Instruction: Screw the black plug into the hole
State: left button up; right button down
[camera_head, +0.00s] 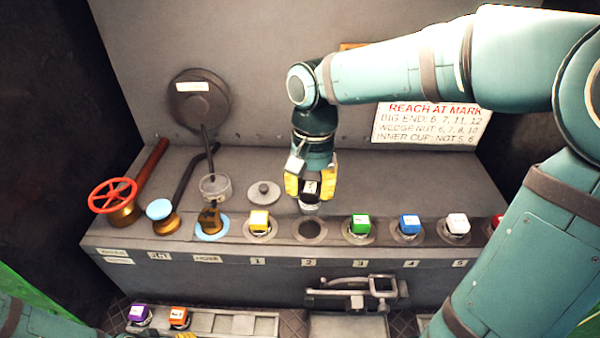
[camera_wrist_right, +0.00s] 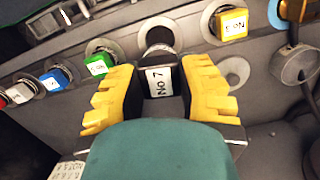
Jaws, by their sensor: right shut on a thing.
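The black plug (camera_head: 310,190), with a white label reading No 7 in the wrist view (camera_wrist_right: 160,82), is held between the yellow fingers of my right gripper (camera_head: 311,187). The gripper is shut on the plug's square head, and the metal lower end points down. The open dark hole (camera_head: 310,230) above label 2 lies just in front of and below the plug; the plug appears above it, not in it. In the wrist view the plug's end overlaps the hole's ring (camera_wrist_right: 155,28). My left arm shows at the bottom left; only a yellow bit of its gripper (camera_head: 185,335) seems to show.
Yellow (camera_head: 259,221), green (camera_head: 360,226), blue (camera_head: 409,225) and white (camera_head: 457,224) plugs sit in neighbouring holes. A grey lidded disc (camera_head: 263,193) lies behind. A red handwheel (camera_head: 113,196) stands at left. Purple (camera_head: 139,314) and orange (camera_head: 179,317) plugs are in a lower tray.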

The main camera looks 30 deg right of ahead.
aim_at(311, 203)
jog(key=shift+s+f, duration=0.25)
jog(key=shift+f, duration=0.5)
jog(key=shift+w+f, duration=0.1)
jog(key=shift+f, duration=1.25)
jog(key=shift+f+b, duration=1.2)
jog(key=shift+f, duration=0.25)
jog(key=m, duration=0.3)
jog(key=shift+m, duration=0.5)
